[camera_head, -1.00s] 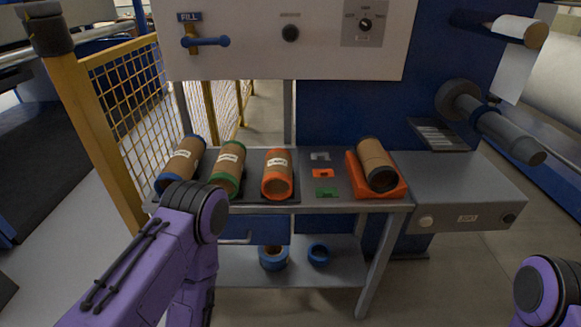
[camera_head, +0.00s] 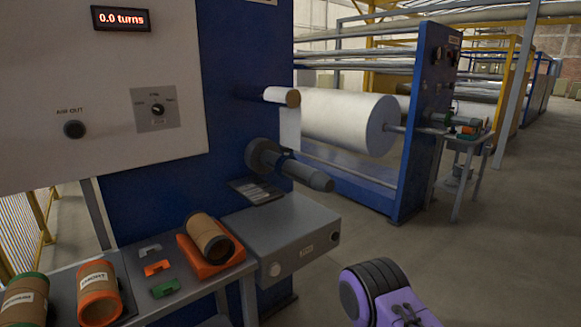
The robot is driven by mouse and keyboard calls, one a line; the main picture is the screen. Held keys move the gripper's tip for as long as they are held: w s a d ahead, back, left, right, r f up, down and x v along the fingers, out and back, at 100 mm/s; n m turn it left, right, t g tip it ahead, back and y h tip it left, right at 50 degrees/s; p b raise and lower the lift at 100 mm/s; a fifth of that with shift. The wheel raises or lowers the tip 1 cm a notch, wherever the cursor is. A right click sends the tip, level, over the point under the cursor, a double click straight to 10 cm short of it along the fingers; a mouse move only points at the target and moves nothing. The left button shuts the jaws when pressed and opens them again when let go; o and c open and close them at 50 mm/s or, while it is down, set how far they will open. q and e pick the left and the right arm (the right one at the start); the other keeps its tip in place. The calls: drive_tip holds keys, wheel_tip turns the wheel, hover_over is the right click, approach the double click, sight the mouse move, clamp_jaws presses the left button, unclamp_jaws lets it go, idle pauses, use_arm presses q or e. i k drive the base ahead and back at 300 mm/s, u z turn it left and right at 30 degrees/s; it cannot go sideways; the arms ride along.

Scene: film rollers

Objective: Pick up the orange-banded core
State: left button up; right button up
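The orange-banded core (camera_head: 99,292) is a brown cardboard tube with orange ends and a white label. It lies on the table at the lower left of the head view, just right of the green-banded core (camera_head: 24,298). A purple part of my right arm shows at the lower right, well apart from the cores. Neither gripper is in the picture, and my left arm is out of view.
A brown core with a dark band (camera_head: 209,238) rests in an orange cradle (camera_head: 205,267). Small grey, orange (camera_head: 157,268) and green (camera_head: 165,288) clips lie between. A grey spindle (camera_head: 300,173) juts out above a grey box (camera_head: 283,235). A white film roll (camera_head: 345,120) is behind.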

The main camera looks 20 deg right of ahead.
sight(99, 301)
drive_tip(key=k, duration=0.45)
drive_tip(key=u, duration=0.85)
drive_tip(key=i, duration=0.65)
drive_tip(key=z, duration=0.25)
